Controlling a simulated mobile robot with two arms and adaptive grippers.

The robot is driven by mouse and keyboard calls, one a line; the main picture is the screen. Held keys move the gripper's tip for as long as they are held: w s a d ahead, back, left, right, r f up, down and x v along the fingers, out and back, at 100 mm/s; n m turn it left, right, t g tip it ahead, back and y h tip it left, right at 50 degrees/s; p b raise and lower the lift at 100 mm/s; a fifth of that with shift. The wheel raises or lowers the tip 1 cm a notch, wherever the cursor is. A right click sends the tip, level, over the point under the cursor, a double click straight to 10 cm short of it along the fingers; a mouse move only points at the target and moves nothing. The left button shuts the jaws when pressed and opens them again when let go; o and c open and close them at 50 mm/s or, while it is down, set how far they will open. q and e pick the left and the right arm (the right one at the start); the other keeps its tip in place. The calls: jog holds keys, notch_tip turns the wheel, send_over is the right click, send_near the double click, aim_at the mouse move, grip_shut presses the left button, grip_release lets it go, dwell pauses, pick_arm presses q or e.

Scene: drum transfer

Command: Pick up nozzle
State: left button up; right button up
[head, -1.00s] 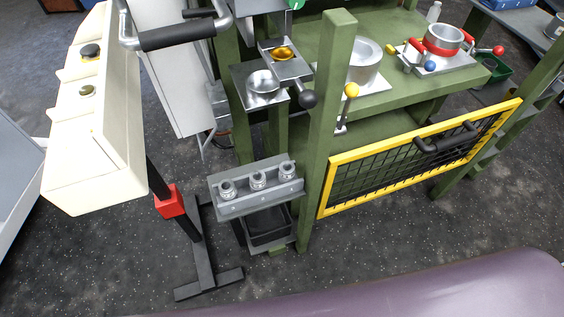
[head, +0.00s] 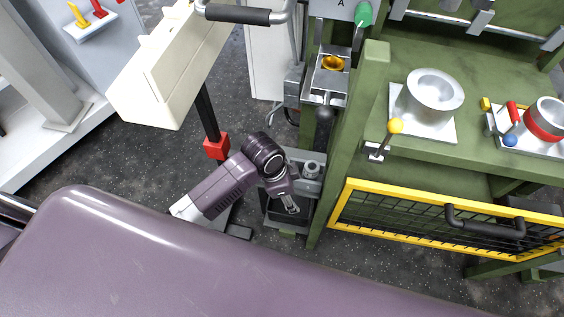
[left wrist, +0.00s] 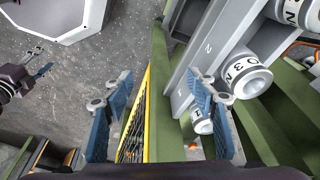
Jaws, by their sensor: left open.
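A grey rack (head: 303,156) stands low beside the green bench post. One silver nozzle (head: 311,168) shows on it in the head view; my left arm covers the others. In the left wrist view, nozzles with dark markings sit in the rack (left wrist: 200,62): one in the middle (left wrist: 245,74), one at the top right (left wrist: 296,12) and one low (left wrist: 201,122), partly behind my right-hand finger. My left gripper (head: 291,204) is in front of the rack. In the left wrist view its blue fingers (left wrist: 161,88) are apart with no nozzle held. My right gripper (left wrist: 40,62) shows small at the left.
A green post (head: 345,150) and a yellow-framed mesh gate (head: 440,226) stand right of the rack. A black bin (head: 283,212) is below it. A cream box (head: 165,70) stands at upper left. Open floor (head: 110,160) lies left.

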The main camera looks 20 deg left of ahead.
pick_arm(q)
jog(key=w+a+r+m, duration=0.1)
jog(key=w+r+m, duration=0.1)
jog(key=w, duration=0.1)
jog(key=w+a+r+m+g+y, duration=0.1)
jog(key=w+a+r+m, duration=0.1)
jog(key=r+m, duration=0.1)
jog(key=w+a+r+m+y, duration=0.1)
jog(key=w+a+r+m, duration=0.1)
jog(key=w+r, duration=0.1)
jog(key=shift+w+r+m+g, duration=0.25)
jog(key=shift+w+m+g, duration=0.05)
jog(key=shift+w+g, duration=0.1)
jog(key=shift+f, duration=0.15)
jog(key=f, duration=0.5)
jog(key=f+p, duration=0.1)
jog(key=f, duration=0.1)
jog(key=shift+w+a+f, duration=0.1)
jog(key=shift+w+f, duration=0.05)
jog(key=shift+w, duration=0.1)
jog(key=c, duration=1.3)
